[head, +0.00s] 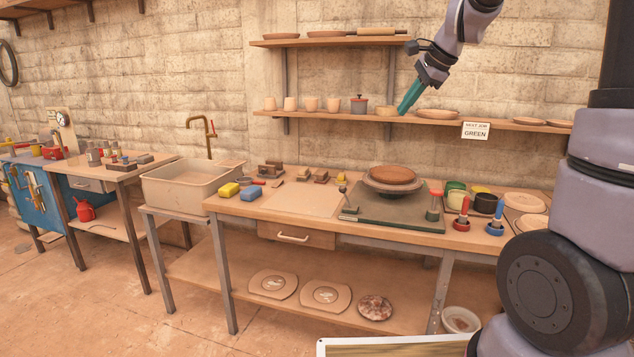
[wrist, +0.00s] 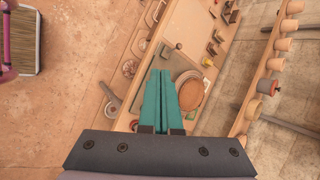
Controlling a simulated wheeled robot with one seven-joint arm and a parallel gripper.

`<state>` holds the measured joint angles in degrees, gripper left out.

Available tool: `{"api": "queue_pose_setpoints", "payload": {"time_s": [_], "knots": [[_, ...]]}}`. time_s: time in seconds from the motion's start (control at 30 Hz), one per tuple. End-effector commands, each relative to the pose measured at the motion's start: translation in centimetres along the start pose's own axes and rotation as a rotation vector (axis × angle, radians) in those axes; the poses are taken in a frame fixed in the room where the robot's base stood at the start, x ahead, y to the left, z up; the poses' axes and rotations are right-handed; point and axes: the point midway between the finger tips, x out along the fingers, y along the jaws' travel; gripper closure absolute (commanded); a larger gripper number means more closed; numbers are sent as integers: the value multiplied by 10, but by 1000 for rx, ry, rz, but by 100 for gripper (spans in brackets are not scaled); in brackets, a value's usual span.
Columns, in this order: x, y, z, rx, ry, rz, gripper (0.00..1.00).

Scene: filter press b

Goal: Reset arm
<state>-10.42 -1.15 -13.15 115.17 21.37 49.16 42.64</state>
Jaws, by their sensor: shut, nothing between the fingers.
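My gripper (head: 410,97) is raised high above the right part of the workbench, in front of the lower wall shelf. Its teal fingers point down and to the left in the head view. In the wrist view my gripper (wrist: 165,75) has its two teal fingers together, with nothing between them. Below it on the bench (head: 240,207) is a dark green press base (head: 395,216) with a round brown disc (head: 392,174) on top. The gripper is well clear of them. The disc also shows in the wrist view (wrist: 191,95).
The lower shelf (head: 505,124) holds several cups, a grey pot (head: 358,104) and plates. A sink (head: 190,186) stands left of the bench. Red-topped and blue-based tools (head: 495,217) stand at the bench's right. Open air surrounds the gripper.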

Motion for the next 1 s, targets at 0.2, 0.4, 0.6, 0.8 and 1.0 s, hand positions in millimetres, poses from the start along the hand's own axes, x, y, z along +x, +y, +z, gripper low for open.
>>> {"api": "queue_pose_setpoints", "payload": {"time_s": [0.2, 0.4, 0.6, 0.8, 1.0], "knots": [[-76, 76, 27, -405, 43, -23, 100], [-116, 152, 42, -776, 128, -8, 100], [-129, 203, 45, -1021, 204, 29, 100], [-131, 218, 45, -1094, 228, 47, 100], [-131, 218, 45, -1093, 227, 46, 100]]}}
